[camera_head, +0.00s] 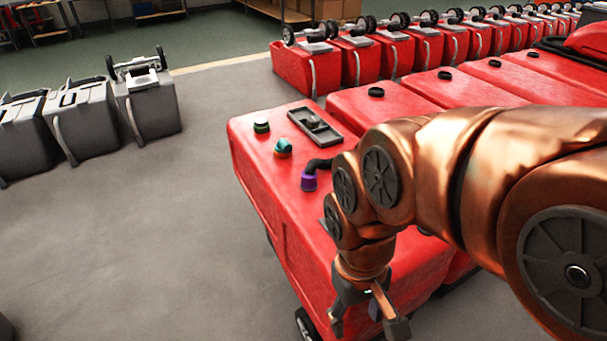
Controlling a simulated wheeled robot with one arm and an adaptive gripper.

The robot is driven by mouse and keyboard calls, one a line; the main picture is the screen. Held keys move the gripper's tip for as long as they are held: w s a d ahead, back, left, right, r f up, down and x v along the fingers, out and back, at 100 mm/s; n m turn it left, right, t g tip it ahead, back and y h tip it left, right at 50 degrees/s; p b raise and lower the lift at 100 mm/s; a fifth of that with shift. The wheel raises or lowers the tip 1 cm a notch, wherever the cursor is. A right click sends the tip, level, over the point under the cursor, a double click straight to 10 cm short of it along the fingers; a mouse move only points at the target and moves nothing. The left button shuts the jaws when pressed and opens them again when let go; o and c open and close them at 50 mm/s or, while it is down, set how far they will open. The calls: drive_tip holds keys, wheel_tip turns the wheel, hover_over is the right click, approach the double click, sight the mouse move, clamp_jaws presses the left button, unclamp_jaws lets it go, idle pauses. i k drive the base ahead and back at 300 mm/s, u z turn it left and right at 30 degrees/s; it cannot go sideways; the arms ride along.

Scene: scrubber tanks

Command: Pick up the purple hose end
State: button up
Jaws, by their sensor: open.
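The purple hose end (309,181) sits on top of the nearest red scrubber tank (262,190), at the end of a short black hose (319,165). The hose runs right and passes behind my arm. My gripper (368,330) is open and empty, pointing down near the front side of the tank. It is below and to the right of the hose end in the picture, clearly apart from it. The lower fingertips are close to the bottom edge of the view.
A green cap (261,126), a teal-and-orange fitting (283,149) and a black recessed plate (315,126) are on the same tank. More red tanks (380,103) stand behind and to the right. Grey tanks (150,107) stand at left; the floor between is clear.

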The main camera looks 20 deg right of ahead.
sight(309, 181)
drive_tip(key=u, duration=2.3)
drive_tip(key=k, duration=1.6)
drive_tip(key=z, duration=0.7)
drive_tip(key=i, duration=0.95)
